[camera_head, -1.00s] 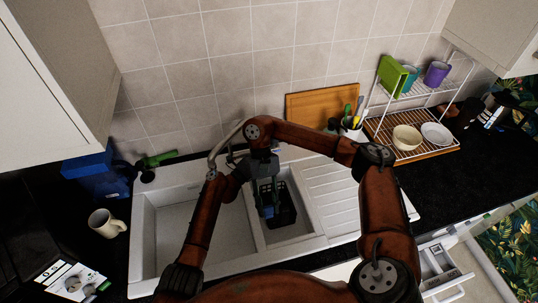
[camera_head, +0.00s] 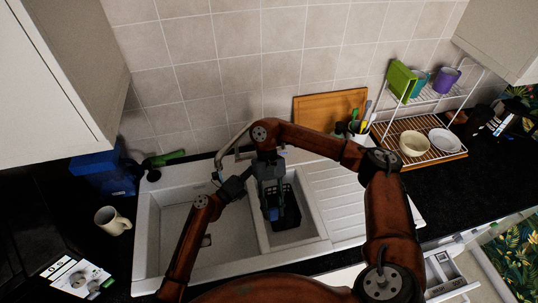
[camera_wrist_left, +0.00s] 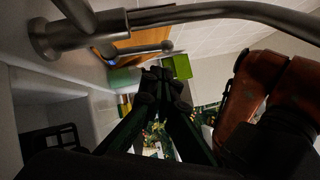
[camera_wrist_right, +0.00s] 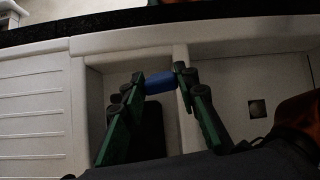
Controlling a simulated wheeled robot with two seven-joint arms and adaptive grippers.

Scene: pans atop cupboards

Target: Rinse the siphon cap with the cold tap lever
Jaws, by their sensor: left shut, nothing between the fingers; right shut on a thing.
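My right gripper (camera_head: 274,208) points down over the small basin and is shut on a small blue thing, probably the siphon cap (camera_wrist_right: 159,83). The right wrist view shows the blue thing between its fingertips. My left gripper (camera_head: 246,176) is shut and empty, close to the metal tap (camera_head: 226,152). In the left wrist view its fingertips (camera_wrist_left: 160,78) lie below the curved spout (camera_wrist_left: 215,10) and near the tap lever (camera_wrist_left: 140,50), apparently apart from it. I cannot tell whether this is the cold lever. No running water shows.
The white sink (camera_head: 147,245) has a large left basin, a small basin with a black basket (camera_head: 291,212), and a ribbed drainer (camera_head: 355,200). A mug (camera_head: 112,220) stands left. A wooden board (camera_head: 328,108) and dish rack (camera_head: 440,160) stand behind and right.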

